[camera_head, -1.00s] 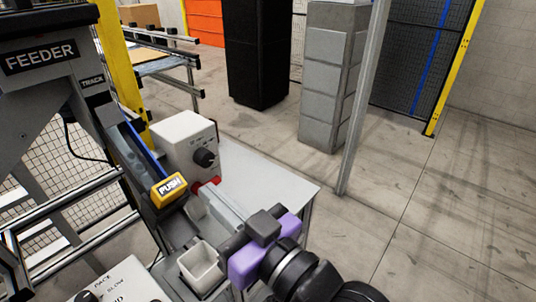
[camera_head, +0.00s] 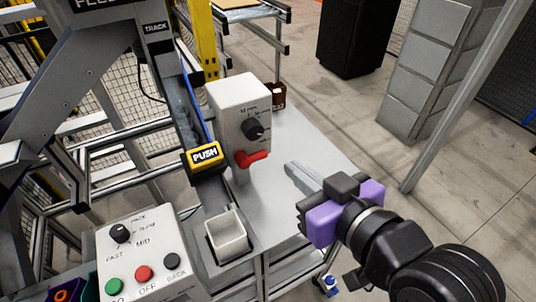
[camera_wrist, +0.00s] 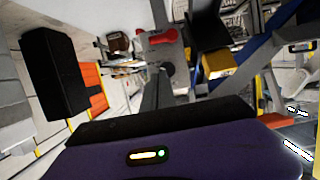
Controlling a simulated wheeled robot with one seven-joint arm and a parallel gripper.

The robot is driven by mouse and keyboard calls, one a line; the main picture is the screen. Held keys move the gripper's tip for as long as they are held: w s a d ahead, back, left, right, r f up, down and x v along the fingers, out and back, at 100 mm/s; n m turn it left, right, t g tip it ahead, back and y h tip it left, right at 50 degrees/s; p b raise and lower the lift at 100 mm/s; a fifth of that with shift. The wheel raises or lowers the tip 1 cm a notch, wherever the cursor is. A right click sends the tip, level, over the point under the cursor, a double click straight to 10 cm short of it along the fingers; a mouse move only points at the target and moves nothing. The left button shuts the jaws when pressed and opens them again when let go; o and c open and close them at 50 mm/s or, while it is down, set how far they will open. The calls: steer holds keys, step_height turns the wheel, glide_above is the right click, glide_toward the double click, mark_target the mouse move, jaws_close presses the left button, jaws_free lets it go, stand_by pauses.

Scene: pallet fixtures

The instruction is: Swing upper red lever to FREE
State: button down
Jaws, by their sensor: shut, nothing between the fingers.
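The red lever (camera_head: 252,159) sits low on the front of a white box (camera_head: 238,100), below a black knob (camera_head: 253,129). The lever also shows near the top of the wrist view (camera_wrist: 158,38). My gripper (camera_head: 289,166) is shut and empty, its thin grey fingers reaching toward the box from the right. In the head view a small gap separates the fingertips from the lever. The wording beside the lever is too small to read.
A yellow PUSH block (camera_head: 204,155) is left of the lever. A white open cup (camera_head: 228,234) stands below it. A control box (camera_head: 150,252) with a knob and several buttons is at lower left. The grey tabletop (camera_head: 285,210) around my fingers is mostly clear.

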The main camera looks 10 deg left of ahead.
mark_target(251, 157)
steer(key=shift+s+f+p+x, duration=0.15)
steer(key=shift+f+p+x, duration=0.25)
steer(key=shift+x, duration=1.75)
steer(key=shift+s+f+p+x, duration=0.2)
steer(key=shift+f+x, duration=0.35)
steer(key=shift+x, duration=1.55)
steer(key=shift+s+f+p+x, duration=0.1)
steer(key=shift+f+p+x, duration=0.3)
steer(key=shift+x, duration=1.75)
